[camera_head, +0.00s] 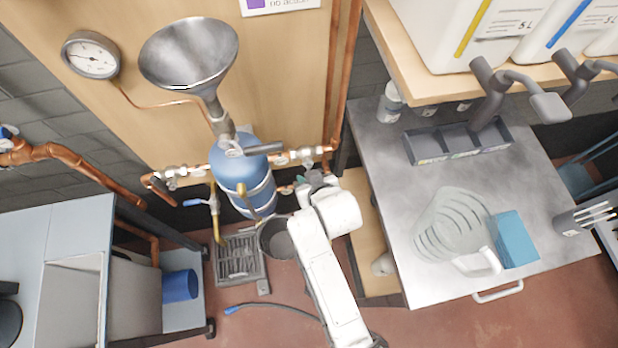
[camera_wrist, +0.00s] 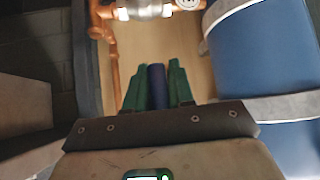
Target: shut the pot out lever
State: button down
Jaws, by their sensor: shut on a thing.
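My gripper (camera_head: 312,181) is just right of the blue pot (camera_head: 236,163), close to the copper pipework. In the wrist view my gripper's green fingers (camera_wrist: 154,78) are closed around a dark blue lever (camera_wrist: 157,88). I take this to be the pot out lever; only a short length shows between the fingers. In the head view my arm hides it. The pot (camera_wrist: 262,60) fills the right side of the wrist view. A metal valve on copper pipe (camera_wrist: 145,10) shows at the top of the wrist view.
A funnel (camera_head: 190,60) stands above the pot, and a gauge (camera_head: 91,54) is at upper left. Another blue-handled valve (camera_head: 194,203) is left of the pot. A bucket (camera_head: 276,238) and floor drain (camera_head: 240,258) lie below. A grey worktop (camera_head: 400,200) stands to the right.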

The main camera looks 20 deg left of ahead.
jog(key=shift+s+f, duration=0.1)
jog(key=c, duration=1.1)
grip_release()
jog(key=v, duration=1)
jog(key=shift+s+d+r, duration=0.15)
jog(key=shift+d+r, duration=0.1)
jog(key=shift+r, duration=0.05)
